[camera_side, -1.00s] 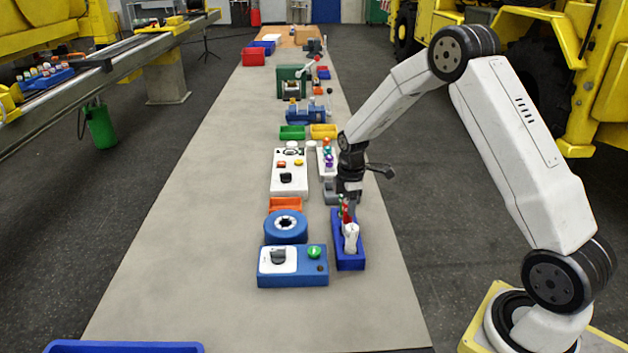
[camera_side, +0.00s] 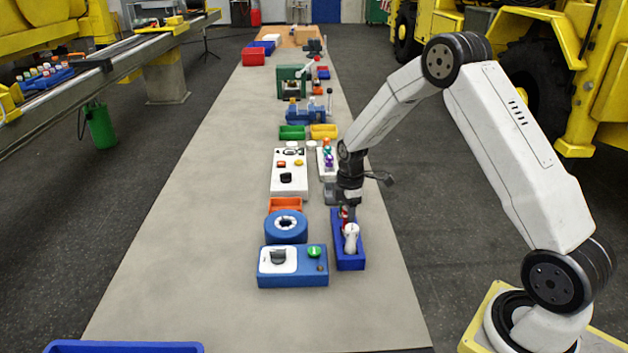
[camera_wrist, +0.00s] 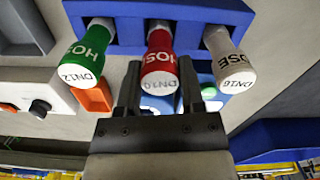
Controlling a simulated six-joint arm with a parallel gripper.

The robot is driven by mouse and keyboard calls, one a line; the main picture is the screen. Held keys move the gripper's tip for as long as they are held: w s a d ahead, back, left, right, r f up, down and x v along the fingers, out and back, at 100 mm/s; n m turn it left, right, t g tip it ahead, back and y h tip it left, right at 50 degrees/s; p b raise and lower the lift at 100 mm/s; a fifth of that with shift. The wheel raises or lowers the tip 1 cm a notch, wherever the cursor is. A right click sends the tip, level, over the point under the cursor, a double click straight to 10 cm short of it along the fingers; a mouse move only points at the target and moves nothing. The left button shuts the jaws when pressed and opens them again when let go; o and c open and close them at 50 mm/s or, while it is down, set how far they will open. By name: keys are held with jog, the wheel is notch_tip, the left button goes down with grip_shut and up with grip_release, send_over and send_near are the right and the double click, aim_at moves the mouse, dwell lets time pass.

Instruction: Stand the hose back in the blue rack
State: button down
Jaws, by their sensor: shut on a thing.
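The blue rack (camera_side: 347,250) stands near the front of the bench, and in the wrist view (camera_wrist: 192,10) it is across the top. Three hoses show there: a green one marked DN12 (camera_wrist: 88,55), a red one marked DN10 (camera_wrist: 159,50) and a white one marked DN16 (camera_wrist: 230,55). My gripper (camera_wrist: 160,68) is shut on the red hose, one finger on each side. The red hose is in line between the other two, its far end at the rack. Its seat in the slot is hidden. In the side view the white hose (camera_side: 351,238) stands in the rack.
A blue control box (camera_side: 310,279) with a green button and a blue round part (camera_side: 287,228) stand left of the rack. An orange bin (camera_side: 286,204) and a white panel (camera_side: 289,187) lie behind. The bench to the left is clear.

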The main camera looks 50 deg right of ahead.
jog(key=shift+f, duration=0.25)
jog(key=shift+c, duration=0.7)
grip_release()
jog(key=shift+r, duration=0.15)
jog(key=shift+r, duration=3.35)
